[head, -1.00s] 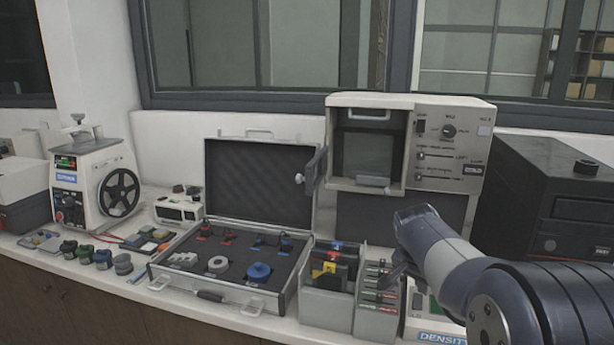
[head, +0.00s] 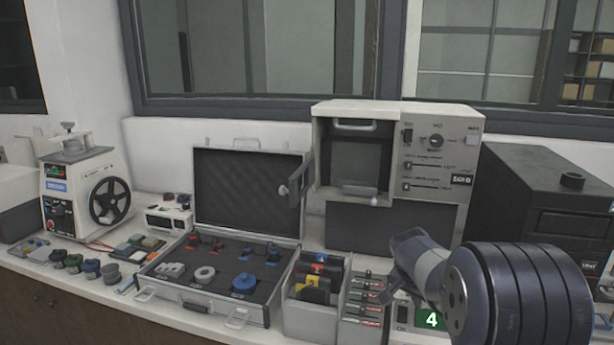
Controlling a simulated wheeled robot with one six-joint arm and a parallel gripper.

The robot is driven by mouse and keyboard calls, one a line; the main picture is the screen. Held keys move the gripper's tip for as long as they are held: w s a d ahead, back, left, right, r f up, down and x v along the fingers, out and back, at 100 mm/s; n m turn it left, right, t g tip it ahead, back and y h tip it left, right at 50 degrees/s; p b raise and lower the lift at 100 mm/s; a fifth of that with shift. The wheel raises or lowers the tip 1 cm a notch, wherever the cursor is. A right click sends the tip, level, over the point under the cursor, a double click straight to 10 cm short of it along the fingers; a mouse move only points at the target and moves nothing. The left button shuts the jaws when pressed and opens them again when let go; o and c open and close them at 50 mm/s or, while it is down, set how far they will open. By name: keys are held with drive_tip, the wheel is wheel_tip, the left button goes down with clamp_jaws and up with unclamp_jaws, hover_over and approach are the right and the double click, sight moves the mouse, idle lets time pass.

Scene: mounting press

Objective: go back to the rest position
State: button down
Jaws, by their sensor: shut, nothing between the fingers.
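My arm enters at the lower right of the head view. My gripper (head: 387,291) shows only as a small dark shape at the arm's far end, by the narrow slotted rack (head: 362,325). It is shut and empty. The arm's own links hide much of it. The mounting press (head: 470,135) stands behind, its small door open to the left and its chamber (head: 357,165) visible.
An open case (head: 205,315) with foam and several parts lies at the centre. A divider bin (head: 310,320) stands right of it. A green display showing 4 (head: 431,320) is beside my arm. A black box (head: 545,190) stands right. A wheeled machine (head: 85,195) stands left.

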drive_tip(key=s, duration=0.1)
drive_tip(key=p, duration=0.1)
drive_tip(key=s+n, duration=0.1)
drive_tip(key=shift+s+a+r+t, duration=0.25)
drive_tip(key=shift+s+r+t, duration=0.05)
drive_tip(key=shift+s+r, duration=0.1)
drive_tip(key=shift+s+d+n+y+p, duration=0.2)
drive_tip(key=shift+s+n+y+p, duration=0.3)
drive_tip(key=shift+s+n+p, duration=0.5)
drive_tip(key=s+a+r+b, duration=0.2)
drive_tip(key=s+a+r, duration=0.1)
drive_tip(key=s+r, duration=0.3)
drive_tip(key=shift+a, duration=0.35)
drive_tip(key=shift+s+t, duration=0.1)
drive_tip(key=shift+t, duration=0.2)
